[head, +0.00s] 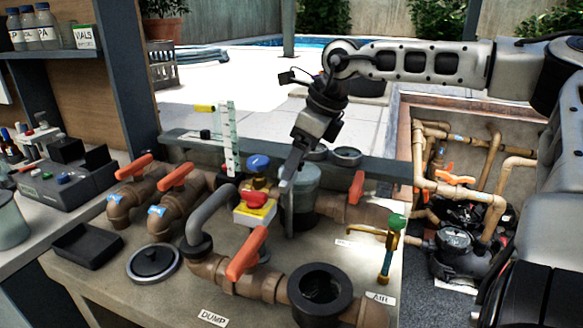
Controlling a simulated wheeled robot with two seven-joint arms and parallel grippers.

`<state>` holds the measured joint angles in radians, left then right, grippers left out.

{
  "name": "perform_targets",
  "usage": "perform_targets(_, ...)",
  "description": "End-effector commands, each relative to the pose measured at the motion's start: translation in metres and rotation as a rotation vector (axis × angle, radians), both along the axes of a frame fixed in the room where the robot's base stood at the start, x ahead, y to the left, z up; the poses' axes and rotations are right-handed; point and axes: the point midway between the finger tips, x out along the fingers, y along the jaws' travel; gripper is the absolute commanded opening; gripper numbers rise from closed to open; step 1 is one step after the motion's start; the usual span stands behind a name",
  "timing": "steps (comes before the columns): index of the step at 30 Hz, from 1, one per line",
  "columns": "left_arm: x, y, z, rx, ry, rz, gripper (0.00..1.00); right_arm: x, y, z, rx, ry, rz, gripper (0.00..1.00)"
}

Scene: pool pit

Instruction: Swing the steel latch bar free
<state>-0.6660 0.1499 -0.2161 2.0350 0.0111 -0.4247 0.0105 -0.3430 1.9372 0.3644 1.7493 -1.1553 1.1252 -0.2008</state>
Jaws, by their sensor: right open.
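My right gripper (288,183) reaches down from the upper right, its fingers pointing down and left. It is open. Its tips are beside the grey cylindrical pot (304,197), just behind the red knob on a yellow block (254,204). I cannot clearly make out the steel latch bar; the fingers and the crowded fittings around the pot may hide it. Whether the fingertips touch anything cannot be told. My left gripper is not in view.
Brown pipes with orange-handled valves (246,252) crowd the bench around the pot. A blue knob (258,162) and a green-topped brass valve (396,222) stand close by. A black open ring (320,290) and black tray (88,245) sit nearer. A pipe-filled pit (470,150) lies right.

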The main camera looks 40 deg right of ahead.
Motion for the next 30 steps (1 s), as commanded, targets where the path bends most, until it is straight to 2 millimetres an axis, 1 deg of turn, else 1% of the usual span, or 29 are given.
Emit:
perform_targets(1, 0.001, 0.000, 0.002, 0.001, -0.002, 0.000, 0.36, 0.002, 0.002, -0.009, -0.002, 0.006, 0.001, 0.75)
perform_targets(6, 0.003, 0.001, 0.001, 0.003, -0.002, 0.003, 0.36, 0.010, 0.005, -0.028, -0.001, 0.003, 0.000, 0.75)
perform_targets(10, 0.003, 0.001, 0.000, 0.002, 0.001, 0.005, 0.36, 0.012, 0.007, -0.034, 0.000, 0.000, -0.001, 0.75)
perform_targets(18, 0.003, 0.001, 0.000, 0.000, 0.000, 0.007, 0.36, 0.013, 0.007, -0.035, 0.000, -0.002, 0.000, 0.75)
perform_targets(19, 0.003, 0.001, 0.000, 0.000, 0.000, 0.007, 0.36, 0.013, 0.007, -0.035, 0.000, -0.002, 0.000, 0.72)
perform_targets(22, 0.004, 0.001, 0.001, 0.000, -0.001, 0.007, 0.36, 0.013, 0.007, -0.035, 0.000, -0.002, 0.000, 0.44)
perform_targets(23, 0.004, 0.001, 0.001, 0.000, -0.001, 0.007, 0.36, 0.013, 0.007, -0.035, 0.000, -0.002, 0.000, 0.42)
perform_targets(30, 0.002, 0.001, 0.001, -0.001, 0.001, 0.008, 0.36, 0.013, 0.006, -0.035, -0.002, -0.002, 0.011, 0.43)
